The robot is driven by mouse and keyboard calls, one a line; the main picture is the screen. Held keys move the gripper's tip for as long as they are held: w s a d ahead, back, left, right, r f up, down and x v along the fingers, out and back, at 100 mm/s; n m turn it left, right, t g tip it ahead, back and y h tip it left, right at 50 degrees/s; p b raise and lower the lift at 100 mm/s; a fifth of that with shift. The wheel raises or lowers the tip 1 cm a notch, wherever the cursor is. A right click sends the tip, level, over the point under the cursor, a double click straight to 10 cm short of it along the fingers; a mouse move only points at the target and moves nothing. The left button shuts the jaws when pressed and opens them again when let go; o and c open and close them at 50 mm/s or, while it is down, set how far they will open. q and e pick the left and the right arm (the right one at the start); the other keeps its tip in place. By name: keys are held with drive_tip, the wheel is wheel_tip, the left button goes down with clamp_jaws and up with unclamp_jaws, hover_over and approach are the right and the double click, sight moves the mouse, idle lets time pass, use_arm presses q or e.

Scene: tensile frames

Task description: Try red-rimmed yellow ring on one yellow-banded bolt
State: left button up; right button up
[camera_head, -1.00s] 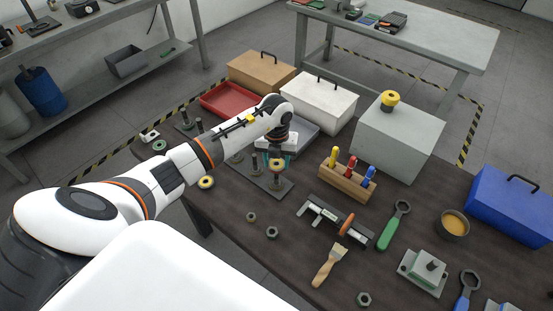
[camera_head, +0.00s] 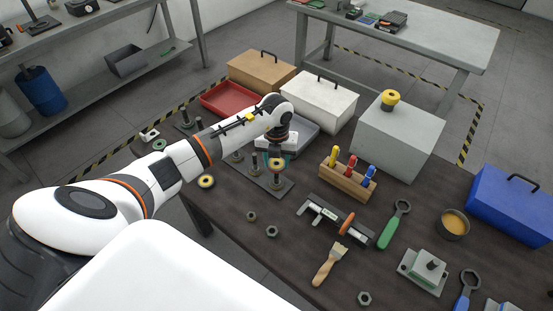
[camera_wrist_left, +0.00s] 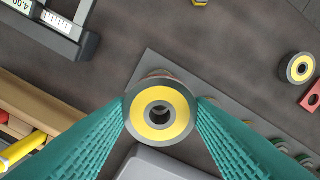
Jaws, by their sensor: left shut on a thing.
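My left gripper (camera_head: 275,160) has its teal fingers shut on a yellow ring (camera_wrist_left: 160,112) with a dark outer side; a reddish edge shows behind it in the left wrist view. In the head view the ring is over an upright bolt (camera_head: 277,182) on a dark grey plate (camera_head: 262,190). Whether it is around the bolt's tip or just above it, I cannot tell. Other upright bolts (camera_head: 254,164) stand on the plate, partly hidden by my arm. A second yellow ring (camera_head: 206,181) lies left of the plate, and also shows in the left wrist view (camera_wrist_left: 300,67). My right gripper is out of view.
A wooden rack (camera_head: 346,184) with coloured-handled tools stands right of the plate. A caliper (camera_head: 325,211), a brush (camera_head: 328,265) and several nuts (camera_head: 272,231) lie in front. A grey box (camera_head: 396,140) and a white box (camera_head: 319,104) stand behind.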

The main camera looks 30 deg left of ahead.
use_arm(q)
drive_tip(key=shift+f+b, duration=0.3)
drive_tip(key=shift+f, duration=0.1)
idle(0.7)
